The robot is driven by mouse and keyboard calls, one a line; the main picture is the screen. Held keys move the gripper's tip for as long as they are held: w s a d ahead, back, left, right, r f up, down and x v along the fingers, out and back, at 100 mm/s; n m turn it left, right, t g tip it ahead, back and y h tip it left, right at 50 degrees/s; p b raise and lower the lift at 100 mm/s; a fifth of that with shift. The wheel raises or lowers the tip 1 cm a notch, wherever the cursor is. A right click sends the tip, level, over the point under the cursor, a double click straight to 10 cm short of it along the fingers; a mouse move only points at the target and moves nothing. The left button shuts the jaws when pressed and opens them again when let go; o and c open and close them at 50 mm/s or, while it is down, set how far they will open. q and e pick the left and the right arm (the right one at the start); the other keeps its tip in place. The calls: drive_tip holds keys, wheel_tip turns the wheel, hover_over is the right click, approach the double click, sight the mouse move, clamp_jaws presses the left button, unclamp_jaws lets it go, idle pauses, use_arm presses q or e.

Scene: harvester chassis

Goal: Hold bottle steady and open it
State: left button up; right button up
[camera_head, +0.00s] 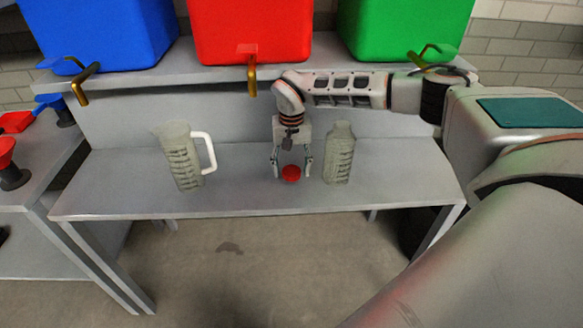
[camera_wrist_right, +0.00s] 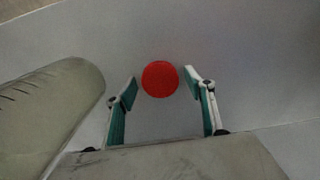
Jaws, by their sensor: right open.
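The bottle (camera_head: 340,158) is grey-green and ribbed and stands upright on the grey table, right of my right gripper. Its top shows no red cap. In the right wrist view the bottle (camera_wrist_right: 45,112) is a pale rounded shape at the left, apart from the fingers. A round red cap (camera_head: 291,174) lies on the table. My right gripper (camera_head: 292,167) points down over it, open, with a finger on either side. In the right wrist view the cap (camera_wrist_right: 160,79) sits between the tips of the open gripper (camera_wrist_right: 161,80), with gaps on both sides. My left gripper is not in view.
A ribbed jug (camera_head: 182,160) with a white handle stands on the table (camera_head: 240,195) at the left. Blue (camera_head: 100,30), red (camera_head: 250,30) and green (camera_head: 405,28) containers with brass taps sit on a shelf (camera_head: 215,72) behind. Free tabletop lies between jug and gripper.

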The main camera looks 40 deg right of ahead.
sight(292, 171)
wheel_tip(292, 171, up, 12)
drive_tip(key=shift+r+p, duration=0.15)
drive_tip(key=shift+p, duration=0.25)
idle(0.3)
